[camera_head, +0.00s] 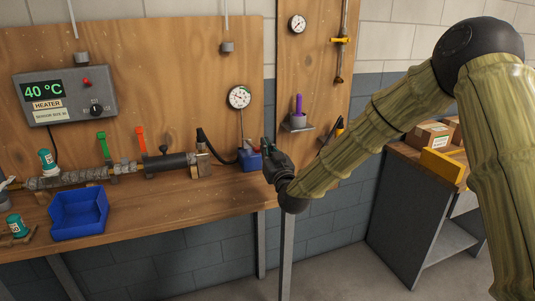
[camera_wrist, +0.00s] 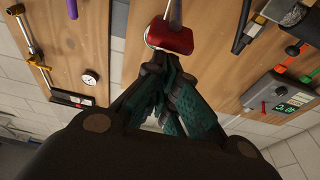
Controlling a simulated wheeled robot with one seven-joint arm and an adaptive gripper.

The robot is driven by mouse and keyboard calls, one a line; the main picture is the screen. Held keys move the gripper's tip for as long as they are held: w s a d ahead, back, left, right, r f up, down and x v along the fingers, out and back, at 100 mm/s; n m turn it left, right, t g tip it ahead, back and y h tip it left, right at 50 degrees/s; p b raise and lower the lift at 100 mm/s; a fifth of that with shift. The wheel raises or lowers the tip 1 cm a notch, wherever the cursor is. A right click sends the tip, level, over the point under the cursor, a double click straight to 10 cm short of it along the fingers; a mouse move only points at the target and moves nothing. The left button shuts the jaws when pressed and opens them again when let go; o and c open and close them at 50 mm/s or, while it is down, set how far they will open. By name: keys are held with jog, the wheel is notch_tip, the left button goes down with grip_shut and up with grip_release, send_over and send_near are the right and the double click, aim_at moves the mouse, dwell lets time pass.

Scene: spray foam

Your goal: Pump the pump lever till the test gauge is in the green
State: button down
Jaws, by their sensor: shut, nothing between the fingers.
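A round white gauge (camera_head: 239,97) with a red mark on its dial hangs on the wooden board; its needle and any green band are too small to read. Below it a small blue pump body (camera_head: 250,160) stands at the bench's right end, partly behind my gripper. My gripper (camera_head: 267,152) is shut and empty, right beside the pump. In the wrist view, a red block (camera_wrist: 170,37) on a thin metal rod, apparently the pump lever's end, lies just beyond my gripper's closed fingertips (camera_wrist: 156,68). I cannot tell whether they touch. The lever is mostly hidden in the head view.
A second gauge (camera_head: 298,24) hangs on the narrow board at right. A heater box (camera_head: 66,95) reads 40 °C. A pipe with green and orange levers and a blue bin (camera_head: 79,214) are on the bench. A purple-handled tool (camera_head: 298,108) stands on a small shelf.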

jog(key=b+v, duration=0.2)
jog(key=v, duration=0.7)
jog(key=shift+s, duration=0.35)
jog(key=shift+f, duration=0.1)
dwell(0.7)
